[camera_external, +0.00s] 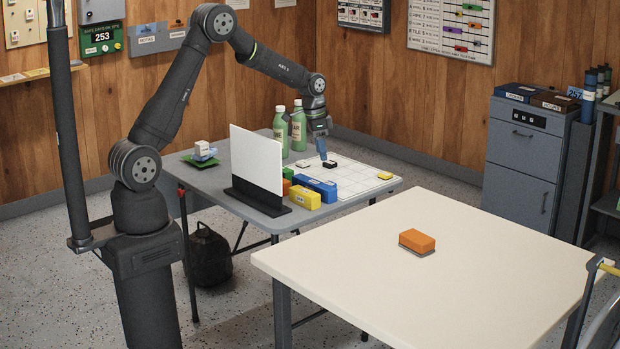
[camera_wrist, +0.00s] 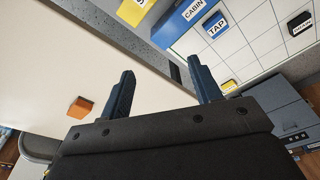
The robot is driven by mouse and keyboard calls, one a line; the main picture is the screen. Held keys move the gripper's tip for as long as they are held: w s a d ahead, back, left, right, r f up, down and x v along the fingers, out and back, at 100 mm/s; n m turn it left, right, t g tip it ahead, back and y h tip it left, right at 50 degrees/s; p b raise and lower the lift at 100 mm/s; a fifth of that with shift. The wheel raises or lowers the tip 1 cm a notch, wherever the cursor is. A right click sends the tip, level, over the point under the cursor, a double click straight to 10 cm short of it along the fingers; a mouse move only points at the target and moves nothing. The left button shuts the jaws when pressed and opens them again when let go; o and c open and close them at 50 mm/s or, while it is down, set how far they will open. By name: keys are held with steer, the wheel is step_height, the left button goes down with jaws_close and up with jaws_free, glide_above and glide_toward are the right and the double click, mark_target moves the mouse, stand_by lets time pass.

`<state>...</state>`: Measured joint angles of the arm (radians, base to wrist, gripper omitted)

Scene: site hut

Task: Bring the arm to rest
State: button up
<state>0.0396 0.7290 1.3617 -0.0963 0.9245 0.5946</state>
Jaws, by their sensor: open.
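My arm reaches over the grey folding table, bent at the elbow, with my gripper (camera_external: 321,153) low over the white gridded board (camera_external: 350,182). A small dark block (camera_external: 329,164) lies on the board close to the fingertips; the external view does not show clearly whether they touch. In the wrist view, my gripper (camera_wrist: 161,66) has its two dark blue fingers spread apart, with nothing held between them.
Blue and yellow labelled blocks (camera_external: 316,189) stand beside a white upright panel (camera_external: 256,160). Two green bottles (camera_external: 299,126) stand behind. The cream table (camera_external: 480,245) carries an orange block (camera_external: 417,240) and is otherwise mostly clear. A grey cabinet (camera_external: 522,155) stands at the right.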

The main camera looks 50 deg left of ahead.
steer(key=s+d+f+m, duration=0.1)
steer(key=s+d+m, duration=0.2)
steer(key=d, duration=1.4)
steer(key=shift+s+d, duration=0.25)
steer(key=shift+s, duration=0.25)
steer(key=shift+f, duration=0.1)
